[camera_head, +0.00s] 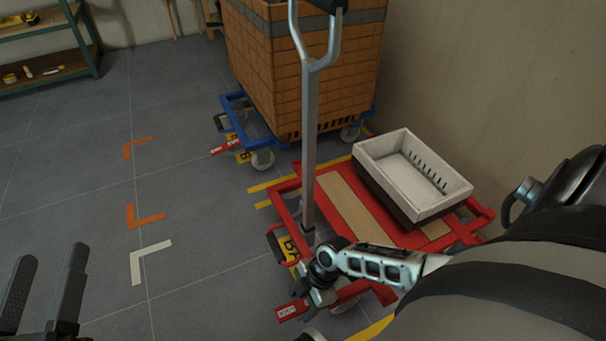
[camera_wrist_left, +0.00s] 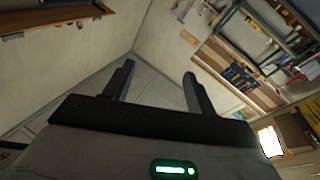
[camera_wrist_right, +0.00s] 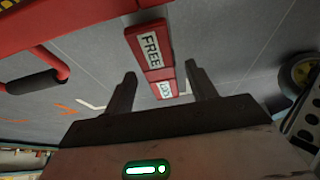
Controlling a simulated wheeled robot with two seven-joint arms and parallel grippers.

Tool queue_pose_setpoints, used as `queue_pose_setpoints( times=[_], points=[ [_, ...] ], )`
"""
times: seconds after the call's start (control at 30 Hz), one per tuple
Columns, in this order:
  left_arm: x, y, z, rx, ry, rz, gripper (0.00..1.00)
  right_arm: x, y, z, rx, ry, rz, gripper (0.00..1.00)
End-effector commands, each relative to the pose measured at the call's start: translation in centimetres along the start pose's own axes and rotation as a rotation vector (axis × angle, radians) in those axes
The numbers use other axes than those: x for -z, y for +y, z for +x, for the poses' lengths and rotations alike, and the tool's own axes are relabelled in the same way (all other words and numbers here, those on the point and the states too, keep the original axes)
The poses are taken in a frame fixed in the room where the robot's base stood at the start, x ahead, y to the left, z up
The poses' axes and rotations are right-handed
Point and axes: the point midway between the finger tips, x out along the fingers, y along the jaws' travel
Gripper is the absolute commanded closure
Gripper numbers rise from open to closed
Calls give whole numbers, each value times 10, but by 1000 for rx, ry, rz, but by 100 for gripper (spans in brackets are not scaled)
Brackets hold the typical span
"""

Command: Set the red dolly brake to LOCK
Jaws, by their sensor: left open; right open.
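The red dolly (camera_head: 475,212) stands on the floor, center right in the head view, with its frame also in the right wrist view (camera_wrist_right: 60,22). Its red brake pedal (camera_head: 290,311) sticks out at the near end, with a LOCK label visible. In the right wrist view the pedal (camera_wrist_right: 135,34) shows a FREE label and a LOCK label beyond it. I cannot tell which way the pedal is set. My right gripper (camera_wrist_right: 160,70) is open, with its fingertips on either side of the pedal's LOCK end in that view; contact is unclear. My left gripper (camera_head: 46,258) is open and empty, over bare floor.
A white crate (camera_head: 382,148) sits on the red dolly, whose upright handle (camera_head: 310,140) rises near my right arm. A blue dolly (camera_head: 283,146) with a tall brick-patterned load (camera_head: 290,70) stands behind. A wall is at right. The floor at left is clear, with corner marks (camera_head: 136,270).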

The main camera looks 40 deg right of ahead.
Motion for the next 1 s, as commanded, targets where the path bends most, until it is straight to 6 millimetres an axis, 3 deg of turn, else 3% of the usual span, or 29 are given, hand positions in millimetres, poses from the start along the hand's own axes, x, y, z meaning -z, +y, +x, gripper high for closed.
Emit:
queue_pose_setpoints(
  times=[0.17, 0.33, 0.53, 0.7, 1.0],
  points=[
    [0, 0, 0, 0, 0, 1, 44, 0, 0, 0, 0, 0, -1, 44],
    [0, 0, 0, 0, 0, 1, 44, 0, 0, 0, 0, 0, 0, 88],
    [2, 2, 0, 3, -20, -21, 44, 3, 0, -2, 2, -20, -1, 88],
    [-30, 7, -17, 62, -222, -220, 44, 10, 0, -5, 4, -138, -3, 88],
    [-41, 3, -22, 90, -286, -173, 44, 9, 0, 1, 1, -278, -1, 88]
  ],
)
